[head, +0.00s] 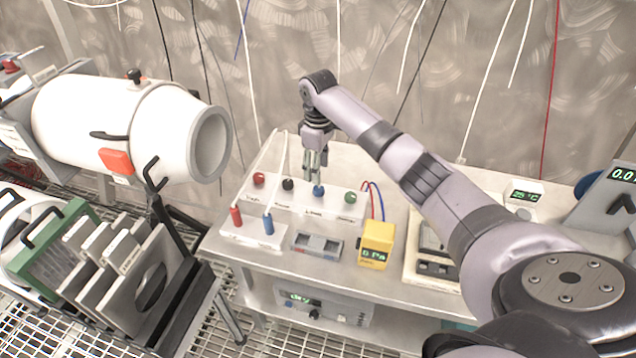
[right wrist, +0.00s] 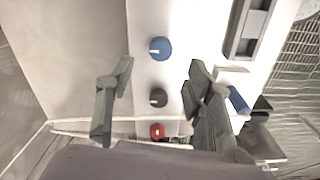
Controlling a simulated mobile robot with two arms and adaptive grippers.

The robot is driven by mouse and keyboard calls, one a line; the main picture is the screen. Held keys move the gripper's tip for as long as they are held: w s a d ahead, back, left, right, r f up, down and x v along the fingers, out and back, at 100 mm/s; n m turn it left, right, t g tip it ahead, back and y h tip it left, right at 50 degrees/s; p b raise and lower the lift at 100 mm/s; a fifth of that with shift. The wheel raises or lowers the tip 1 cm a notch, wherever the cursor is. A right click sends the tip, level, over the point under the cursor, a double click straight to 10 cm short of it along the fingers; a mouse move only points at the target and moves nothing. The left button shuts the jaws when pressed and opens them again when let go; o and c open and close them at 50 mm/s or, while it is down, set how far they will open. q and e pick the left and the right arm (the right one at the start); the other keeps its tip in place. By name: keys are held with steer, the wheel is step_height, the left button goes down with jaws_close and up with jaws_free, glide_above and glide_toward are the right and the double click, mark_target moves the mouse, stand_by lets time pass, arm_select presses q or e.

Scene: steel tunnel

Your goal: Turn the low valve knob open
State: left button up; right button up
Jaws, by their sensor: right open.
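A white valve box (head: 300,201) on the bench carries a row of knobs: red (head: 258,180), black (head: 288,185), blue (head: 318,191) and green (head: 350,197). The labels under them are too small to read surely, so I cannot tell which is the low valve. My right gripper (head: 315,175) points down just above the blue knob, fingers open and empty. In the right wrist view, the blue knob (right wrist: 160,48) lies just beyond the fingertips (right wrist: 160,70), with the black knob (right wrist: 158,97) and red knob (right wrist: 157,131) behind it. My left gripper is out of view.
In front of the box are a white block with red and blue plugs (head: 254,237), a grey tray (head: 317,244) and a yellow gauge (head: 376,244) with cables. A large white cylinder (head: 90,110) and a plate rack (head: 130,275) stand left. Wires hang behind the bench.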

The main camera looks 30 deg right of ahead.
mark_target(319, 188)
step_height(319, 188, down, 4)
steer(key=shift+s+r, duration=0.15)
steer(key=shift+r, duration=0.1)
step_height(319, 188, down, 2)
steer(key=shift+f, duration=0.7)
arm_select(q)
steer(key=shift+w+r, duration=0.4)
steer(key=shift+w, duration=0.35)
arm_select(e)
steer(key=shift+c, duration=0.5)
steer(key=c, duration=0.5)
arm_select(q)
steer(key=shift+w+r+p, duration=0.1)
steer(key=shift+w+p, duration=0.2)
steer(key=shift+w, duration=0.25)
arm_select(e)
jaws_close()
